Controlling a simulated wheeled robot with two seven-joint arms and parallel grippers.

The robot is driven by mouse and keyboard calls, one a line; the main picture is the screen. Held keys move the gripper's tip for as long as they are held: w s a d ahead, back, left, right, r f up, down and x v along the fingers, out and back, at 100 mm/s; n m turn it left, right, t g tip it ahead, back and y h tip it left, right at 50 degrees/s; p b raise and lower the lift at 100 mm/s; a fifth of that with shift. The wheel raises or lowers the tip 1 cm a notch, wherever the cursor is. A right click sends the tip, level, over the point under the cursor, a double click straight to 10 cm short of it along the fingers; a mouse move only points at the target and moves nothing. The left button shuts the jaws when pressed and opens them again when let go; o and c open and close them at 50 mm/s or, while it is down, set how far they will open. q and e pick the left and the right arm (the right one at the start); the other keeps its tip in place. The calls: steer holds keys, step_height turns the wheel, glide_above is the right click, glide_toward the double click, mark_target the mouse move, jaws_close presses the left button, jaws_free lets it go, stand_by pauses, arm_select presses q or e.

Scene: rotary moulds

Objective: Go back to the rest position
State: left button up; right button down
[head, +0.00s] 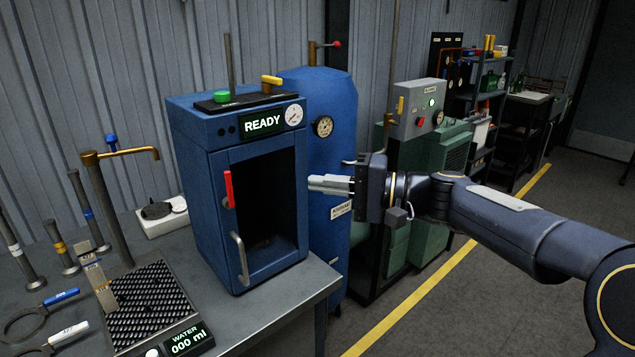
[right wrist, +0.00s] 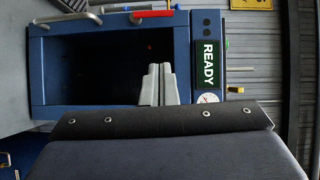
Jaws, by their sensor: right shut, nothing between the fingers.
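My right gripper (head: 322,184) reaches in from the right in the head view, with its fingers together and nothing between them. Its fingertips are beside the right front edge of a blue cabinet (head: 215,175), whose display reads READY; I cannot tell whether they touch it. In the right wrist view the closed fingers (right wrist: 159,72) show in front of the cabinet's dark opening (right wrist: 95,70). My left gripper is in neither view.
The cabinet stands on a grey bench (head: 255,322). A faucet (head: 120,155) over a grated tray (head: 150,305) stands to its left. A blue tank (head: 330,120) is behind it. A green machine (head: 440,165) stands behind my right arm. The floor at right is clear.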

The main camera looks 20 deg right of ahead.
steer(key=s+f+n+g+h, duration=0.2)
steer(key=s+f+h, duration=0.3)
steer(key=s+f, duration=0.5)
steer(key=s+f+n+g+h+p, duration=0.1)
steer(key=s+f+h, duration=0.4)
steer(key=s+f, duration=0.6)
steer(key=s+a+n+g, duration=0.1)
steer(key=s+n, duration=0.1)
steer(key=s, duration=0.3)
steer(key=shift+s+f+g, duration=0.2)
steer(key=shift+s+g, duration=0.05)
steer(key=shift+g, duration=0.15)
